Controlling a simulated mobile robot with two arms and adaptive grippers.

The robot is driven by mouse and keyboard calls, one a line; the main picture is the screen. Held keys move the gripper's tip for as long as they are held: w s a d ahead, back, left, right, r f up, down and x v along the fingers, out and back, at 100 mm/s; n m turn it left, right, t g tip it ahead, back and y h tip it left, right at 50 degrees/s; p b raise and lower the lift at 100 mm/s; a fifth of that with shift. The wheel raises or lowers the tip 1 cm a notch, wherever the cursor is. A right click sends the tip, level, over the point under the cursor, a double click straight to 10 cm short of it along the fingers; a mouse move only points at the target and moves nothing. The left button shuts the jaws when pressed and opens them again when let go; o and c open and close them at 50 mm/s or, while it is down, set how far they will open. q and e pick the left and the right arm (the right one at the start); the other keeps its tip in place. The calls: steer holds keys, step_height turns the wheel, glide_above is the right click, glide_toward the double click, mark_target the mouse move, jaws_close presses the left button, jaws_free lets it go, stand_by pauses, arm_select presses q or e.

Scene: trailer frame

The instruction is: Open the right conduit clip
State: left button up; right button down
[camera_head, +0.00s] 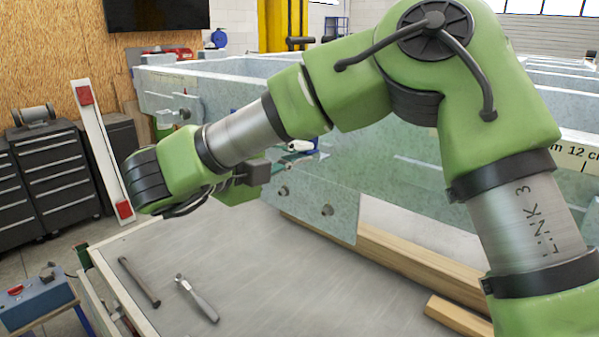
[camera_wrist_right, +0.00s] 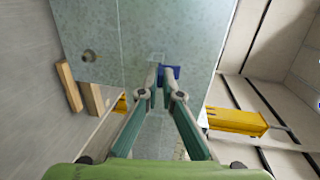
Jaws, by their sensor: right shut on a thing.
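My right arm reaches across the head view, and its right gripper (camera_head: 296,151) is at the galvanised trailer frame (camera_head: 375,180), largely hidden behind my own wrist. In the right wrist view the two fingers of the right gripper (camera_wrist_right: 160,88) converge at their tips on a small blue part (camera_wrist_right: 170,71), which looks like the conduit clip. The fingers are closed on it against the grey metal face. Only a small part of the blue clip shows, so I cannot tell whether it is open. My left gripper is not in view.
A grey-topped bench (camera_head: 300,270) carries a hammer (camera_head: 139,281) and a ratchet-like tool (camera_head: 196,297). Wooden beams (camera_head: 400,255) lie under the frame. Dark tool cabinets (camera_head: 45,175) stand at the left. A yellow part (camera_wrist_right: 235,121) shows beside the frame in the wrist view.

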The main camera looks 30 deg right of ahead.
steer(key=shift+f+t+h+b, duration=0.4)
steer(key=shift+h+b, duration=0.4)
steer(key=shift+b, duration=0.7)
steer(key=shift+f+t+h+b, duration=0.35)
steer(key=shift+h+b, duration=0.45)
steer(key=shift+b, duration=0.7)
steer(key=c, duration=2.2)
jaws_free()
steer(key=shift+c, duration=0.2)
